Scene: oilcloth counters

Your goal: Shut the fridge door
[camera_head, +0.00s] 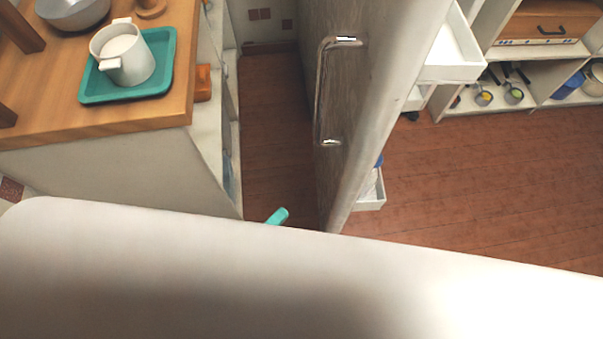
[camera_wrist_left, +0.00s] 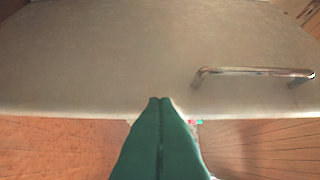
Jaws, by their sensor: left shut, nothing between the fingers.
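The fridge door (camera_head: 375,75) stands open and shows nearly edge-on in the head view. Its metal handle (camera_head: 322,90) is on the left face, and white door bins (camera_head: 455,55) stick out on the right. My left gripper (camera_head: 277,216) shows only as a small teal tip, left of the door's lower end; a large pale shape hides the rest. In the left wrist view its teal fingers (camera_wrist_left: 160,101) are shut and empty, in front of the door's grey face (camera_wrist_left: 120,60), left of the handle (camera_wrist_left: 250,74). I cannot tell if they touch it. My right gripper is not in view.
A wooden counter (camera_head: 100,118) at the left holds a teal tray (camera_head: 90,90) with a white mug (camera_head: 128,55). White shelves (camera_head: 550,62) stand at the back right. The brown floor (camera_head: 480,175) right of the door is clear.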

